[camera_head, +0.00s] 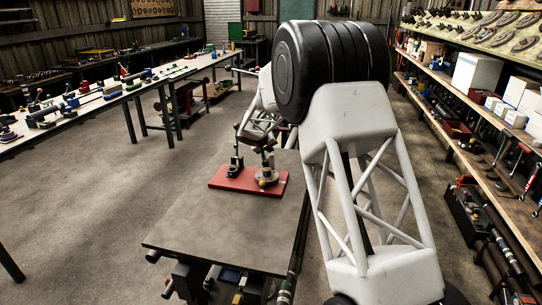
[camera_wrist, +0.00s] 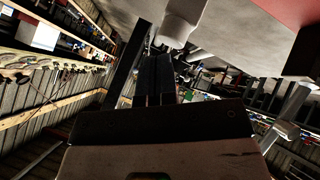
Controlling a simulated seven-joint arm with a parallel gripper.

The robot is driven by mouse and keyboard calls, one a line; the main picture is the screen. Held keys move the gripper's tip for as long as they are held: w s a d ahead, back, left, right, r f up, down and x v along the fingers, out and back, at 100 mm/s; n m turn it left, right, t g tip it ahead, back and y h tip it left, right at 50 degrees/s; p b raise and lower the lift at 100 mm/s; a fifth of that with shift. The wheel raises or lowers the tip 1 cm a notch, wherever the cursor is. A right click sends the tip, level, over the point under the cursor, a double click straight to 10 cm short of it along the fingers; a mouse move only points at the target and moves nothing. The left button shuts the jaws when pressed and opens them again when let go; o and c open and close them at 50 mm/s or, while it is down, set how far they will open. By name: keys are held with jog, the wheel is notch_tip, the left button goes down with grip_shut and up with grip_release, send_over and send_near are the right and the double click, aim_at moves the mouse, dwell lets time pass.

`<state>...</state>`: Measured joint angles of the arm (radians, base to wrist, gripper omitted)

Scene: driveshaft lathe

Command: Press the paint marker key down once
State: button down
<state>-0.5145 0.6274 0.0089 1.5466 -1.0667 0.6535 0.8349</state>
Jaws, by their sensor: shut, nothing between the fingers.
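A red base plate (camera_head: 228,182) lies on the grey table (camera_head: 205,230). It carries a dark upright fixture (camera_head: 237,160) on its left and a round grey metal piece (camera_head: 268,175) with a brass-coloured knob on its right. I cannot tell which part is the paint marker key. My gripper (camera_head: 266,150) is over the right part of the plate, close above the round piece; contact cannot be told. In the wrist view, my gripper (camera_wrist: 155,72) has its dark fingers together and empty, with a pale rounded part (camera_wrist: 182,22) near their tips.
The front of the table is clear. A long bench (camera_head: 110,92) with small parts stands at the left. Shelves (camera_head: 470,100) with boxes and tools line the right.

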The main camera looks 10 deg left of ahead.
aim_at(270, 154)
jog(key=shift+f, duration=0.55)
dwell(1.0)
jog(key=shift+r, duration=0.95)
jog(key=shift+r, duration=0.15)
jog(key=shift+r, duration=2.35)
